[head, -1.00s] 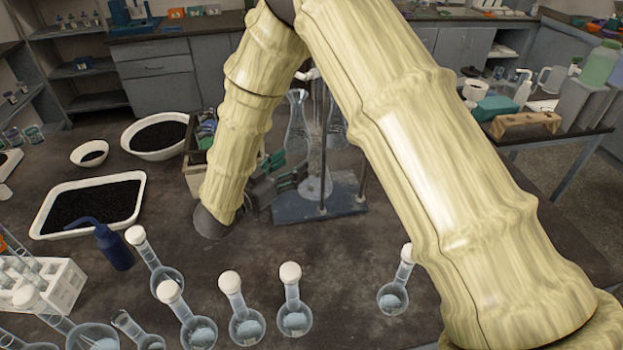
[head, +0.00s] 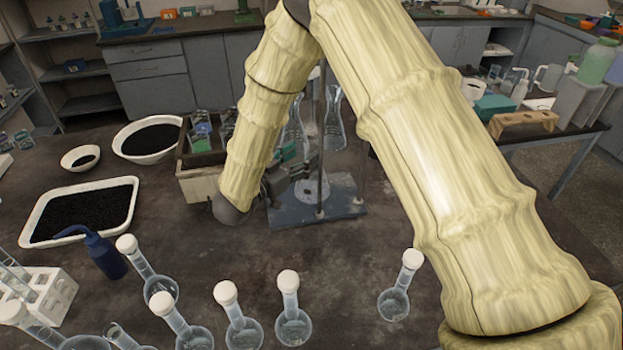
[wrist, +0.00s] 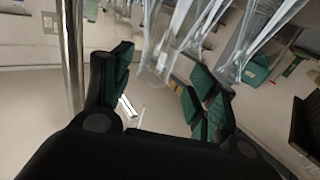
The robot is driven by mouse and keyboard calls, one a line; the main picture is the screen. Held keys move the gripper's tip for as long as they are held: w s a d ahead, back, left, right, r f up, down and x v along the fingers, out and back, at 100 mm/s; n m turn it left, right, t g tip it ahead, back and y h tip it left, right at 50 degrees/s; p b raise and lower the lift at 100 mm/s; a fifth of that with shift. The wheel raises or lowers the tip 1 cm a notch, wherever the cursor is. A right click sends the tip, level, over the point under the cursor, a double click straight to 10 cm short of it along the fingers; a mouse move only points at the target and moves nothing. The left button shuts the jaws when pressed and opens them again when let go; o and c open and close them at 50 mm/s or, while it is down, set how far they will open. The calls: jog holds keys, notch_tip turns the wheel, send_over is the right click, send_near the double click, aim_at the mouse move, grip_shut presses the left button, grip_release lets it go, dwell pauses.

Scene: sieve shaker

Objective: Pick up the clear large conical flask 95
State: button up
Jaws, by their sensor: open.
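Two clear conical flasks stand at the far side of the table in the head view: one (head: 293,134) partly hidden behind my forearm, the other (head: 334,124) just to its right. I cannot read a number on either. My gripper (head: 301,168) is in front of the left flask, beside the stand, partly hidden by my arm. In the wrist view my gripper (wrist: 160,80) is open, with green pads apart and nothing held. One clear glass flask (wrist: 163,48) shows beyond the gap between the fingers; another (wrist: 248,40) is to the right, beyond the right finger.
A stand with a dark base (head: 318,211) and upright rods is close to my gripper; a rod (wrist: 73,50) shows left in the wrist view. A wooden box (head: 199,181) is left of my forearm. Several round stoppered flasks (head: 294,327) stand in front.

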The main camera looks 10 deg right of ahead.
aim_at(308, 153)
jog(key=shift+p+x, duration=0.75)
jog(key=shift+x, duration=1.55)
jog(key=shift+s+d+f, duration=0.1)
jog(key=shift+s, duration=0.1)
grip_shut()
